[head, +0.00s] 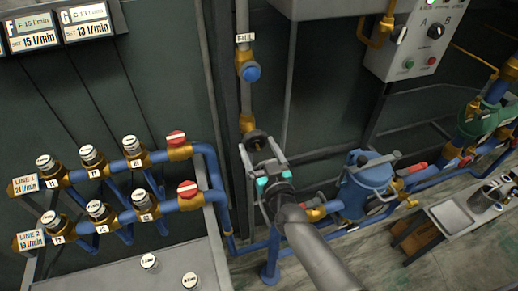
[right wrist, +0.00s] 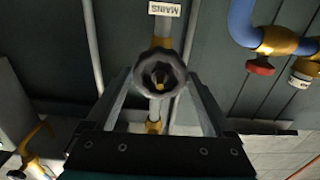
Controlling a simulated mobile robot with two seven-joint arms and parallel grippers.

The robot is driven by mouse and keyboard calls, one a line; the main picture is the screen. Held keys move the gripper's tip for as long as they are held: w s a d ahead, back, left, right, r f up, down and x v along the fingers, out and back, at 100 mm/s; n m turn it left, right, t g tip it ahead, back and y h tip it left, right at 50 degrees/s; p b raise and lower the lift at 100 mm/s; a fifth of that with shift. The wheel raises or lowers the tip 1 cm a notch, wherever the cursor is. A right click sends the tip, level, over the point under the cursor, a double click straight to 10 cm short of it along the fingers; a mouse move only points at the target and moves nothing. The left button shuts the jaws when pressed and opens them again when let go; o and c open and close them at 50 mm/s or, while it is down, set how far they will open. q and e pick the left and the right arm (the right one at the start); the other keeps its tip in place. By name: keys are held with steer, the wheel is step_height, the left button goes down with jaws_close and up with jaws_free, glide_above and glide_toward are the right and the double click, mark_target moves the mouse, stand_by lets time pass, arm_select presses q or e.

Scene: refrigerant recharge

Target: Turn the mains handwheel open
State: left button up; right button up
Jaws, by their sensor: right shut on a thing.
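The mains handwheel (right wrist: 150,66) is a dark, scalloped wheel on a vertical pipe, under a white label reading MAINS (right wrist: 164,9) in the right wrist view. In the head view the wheel (head: 256,139) shows partly behind my right gripper (head: 261,154). My right gripper's two fingers stand on either side of the wheel's rim and are shut on it. The wheel's face and brass centre stay visible between the fingers. How far the wheel is turned cannot be told. My left gripper is in neither view.
A blue FILL knob (head: 251,73) sits above on the same pipe. Red-capped valves (head: 187,189) on blue pipes stand to the left. A blue canister (head: 367,180) stands close on the right. A control box (head: 415,40) hangs at upper right.

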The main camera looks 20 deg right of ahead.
steer(key=c, duration=0.4)
steer(key=shift+n, duration=0.3)
steer(key=shift+c, duration=0.2)
steer(key=shift+r+p, duration=0.1)
steer(key=shift+p, duration=0.2)
steer(key=shift+n, duration=0.3)
steer(key=o, duration=1.3)
steer(key=shift+p, duration=0.3)
